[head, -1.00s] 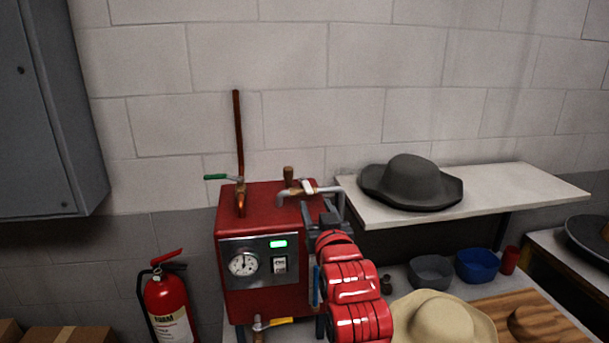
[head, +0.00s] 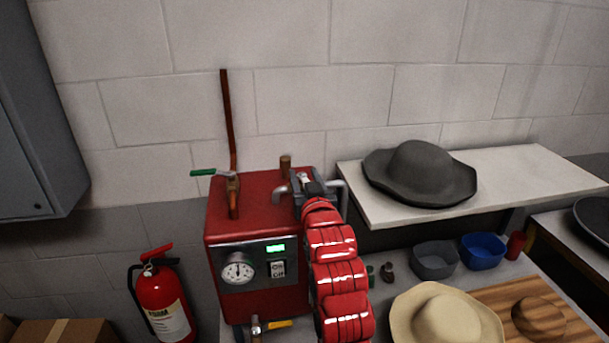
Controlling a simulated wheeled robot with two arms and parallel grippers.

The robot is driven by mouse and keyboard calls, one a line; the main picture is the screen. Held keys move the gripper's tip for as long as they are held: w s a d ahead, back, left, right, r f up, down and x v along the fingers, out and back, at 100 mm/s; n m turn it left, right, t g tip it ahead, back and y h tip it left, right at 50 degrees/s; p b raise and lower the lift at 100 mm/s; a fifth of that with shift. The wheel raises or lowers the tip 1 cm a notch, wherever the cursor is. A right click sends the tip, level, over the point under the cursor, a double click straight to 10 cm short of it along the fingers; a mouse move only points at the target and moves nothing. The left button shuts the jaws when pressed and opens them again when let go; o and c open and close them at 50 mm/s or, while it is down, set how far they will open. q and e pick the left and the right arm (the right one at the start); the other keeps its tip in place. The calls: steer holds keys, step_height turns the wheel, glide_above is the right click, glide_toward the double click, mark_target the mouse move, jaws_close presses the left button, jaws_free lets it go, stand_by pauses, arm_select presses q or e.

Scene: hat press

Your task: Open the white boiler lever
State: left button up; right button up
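The red boiler (head: 260,220) stands left of centre with a gauge and a lit green display on its front. The white lever (head: 304,177) sits on the pipe at the top right of the boiler, and only a small pale part of it shows. My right gripper (head: 306,186) is at the lever, over the boiler's top right edge, and hides most of it. The fingers are small and partly hidden, so I cannot tell whether they are open or closed on the lever. My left gripper is not in view.
A green-handled valve (head: 204,172) and a tall copper pipe (head: 229,120) rise at the boiler's left. A yellow-handled valve (head: 280,324) is low at the front. A grey hat (head: 420,170) lies on the shelf (head: 530,180) to the right. A fire extinguisher (head: 163,300) stands left.

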steer(key=shift+w+f, duration=0.1)
jaws_close()
stand_by(1.1)
